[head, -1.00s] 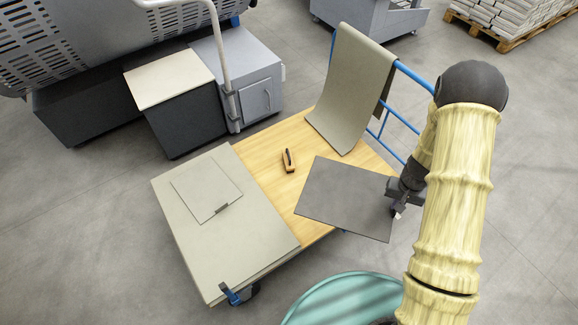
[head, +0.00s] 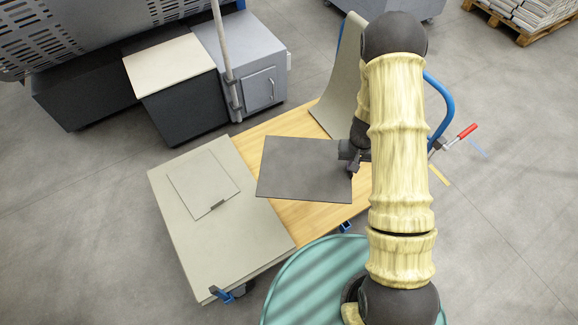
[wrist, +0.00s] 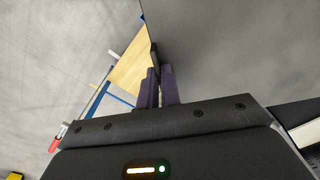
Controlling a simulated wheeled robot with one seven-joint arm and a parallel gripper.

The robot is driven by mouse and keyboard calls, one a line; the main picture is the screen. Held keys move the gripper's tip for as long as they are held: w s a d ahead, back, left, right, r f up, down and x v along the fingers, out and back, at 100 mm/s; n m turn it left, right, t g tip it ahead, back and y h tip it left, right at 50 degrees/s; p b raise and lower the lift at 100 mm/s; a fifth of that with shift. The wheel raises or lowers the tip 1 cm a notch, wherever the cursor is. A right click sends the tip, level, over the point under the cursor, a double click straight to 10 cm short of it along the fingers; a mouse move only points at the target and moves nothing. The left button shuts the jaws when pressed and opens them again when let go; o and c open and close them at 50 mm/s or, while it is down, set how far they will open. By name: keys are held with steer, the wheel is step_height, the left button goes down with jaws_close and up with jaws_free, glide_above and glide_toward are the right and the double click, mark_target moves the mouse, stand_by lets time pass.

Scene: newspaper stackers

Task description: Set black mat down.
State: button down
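The black mat (head: 304,168) is a dark grey, flat rectangular sheet. In the head view it hangs over the wooden cart top (head: 300,222), with its left end near the pale grey boards. My gripper (head: 352,165) is at the mat's right edge and is shut on it. In the wrist view the mat (wrist: 235,45) fills the upper right, and the fingers (wrist: 158,85) pinch its edge. The mat looks raised above the cart, but the height is hard to tell. The small wooden-handled tool seen earlier is hidden behind the mat.
Pale grey boards (head: 165,222) cover the cart's left part, with a smaller sheet (head: 203,184) on top. A grey-green sheet (head: 340,85) drapes over the blue handle (head: 440,100) end. Grey cabinets (head: 245,70) stand behind. Bare wood shows at the cart's front.

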steer(key=shift+a, duration=0.1)
steer(key=shift+r, duration=0.1)
steer(key=shift+f+b, duration=0.45)
steer(key=shift+f, duration=0.05)
step_height(320, 180, down, 32)
steer(key=m+b, duration=1)
steer(key=b, duration=2.4)
steer(key=shift+r+m, duration=0.15)
steer(key=shift+m, duration=0.25)
